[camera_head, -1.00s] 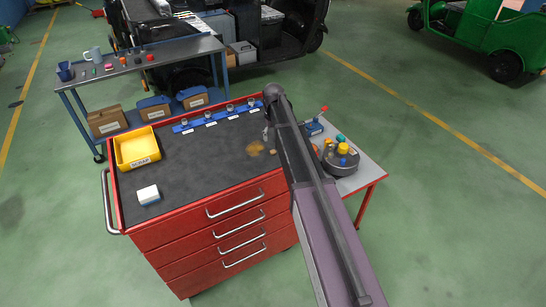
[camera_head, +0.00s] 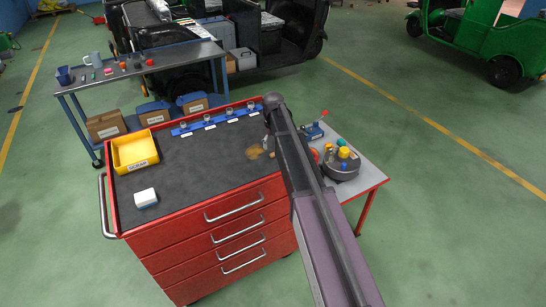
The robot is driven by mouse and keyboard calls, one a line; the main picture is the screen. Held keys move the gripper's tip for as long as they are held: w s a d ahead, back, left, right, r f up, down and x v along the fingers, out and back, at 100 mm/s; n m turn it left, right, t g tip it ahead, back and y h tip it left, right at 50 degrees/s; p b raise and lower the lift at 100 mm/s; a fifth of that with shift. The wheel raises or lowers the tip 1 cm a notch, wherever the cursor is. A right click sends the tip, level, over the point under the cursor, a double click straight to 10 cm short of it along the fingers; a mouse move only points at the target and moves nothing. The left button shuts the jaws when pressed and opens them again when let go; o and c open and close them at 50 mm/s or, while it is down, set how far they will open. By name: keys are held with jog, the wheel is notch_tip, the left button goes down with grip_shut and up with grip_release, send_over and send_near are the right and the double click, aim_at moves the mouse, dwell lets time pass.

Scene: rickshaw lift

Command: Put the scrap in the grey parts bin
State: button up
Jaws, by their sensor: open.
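A yellow bin (camera_head: 135,152) with a label reading SCRAP stands at the back left of the red tool cart's dark top (camera_head: 190,172). No separate piece of scrap can be made out with certainty. A round grey tray (camera_head: 341,164) with coloured parts stands on the side table, right of my arm; I cannot tell whether it is the grey parts bin. My gripper (camera_head: 267,144) is mostly hidden by my arm; a small grey part of it shows over the right of the cart top. It is open, beside a brownish patch (camera_head: 254,153).
A white and blue block (camera_head: 146,198) lies at the cart's front left. A blue rail (camera_head: 210,121) with several small fittings runs along the back edge. A grey box (camera_head: 245,57) is by the black rickshaw. The cart top's middle is clear.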

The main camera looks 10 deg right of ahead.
aim_at(273, 154)
jog(key=shift+f+b, duration=2.25)
jog(key=shift+f, duration=0.2)
jog(key=c, duration=0.8)
jog(key=shift+c, duration=0.2)
jog(key=shift+r, duration=0.15)
notch_tip(273, 154, up, 3)
jog(key=p, duration=0.3)
jog(key=shift+r+p, duration=0.15)
jog(key=shift+p, duration=0.15)
jog(key=s+r+p, duration=0.1)
jog(key=s, duration=1.5)
jog(key=shift+a+r, duration=0.25)
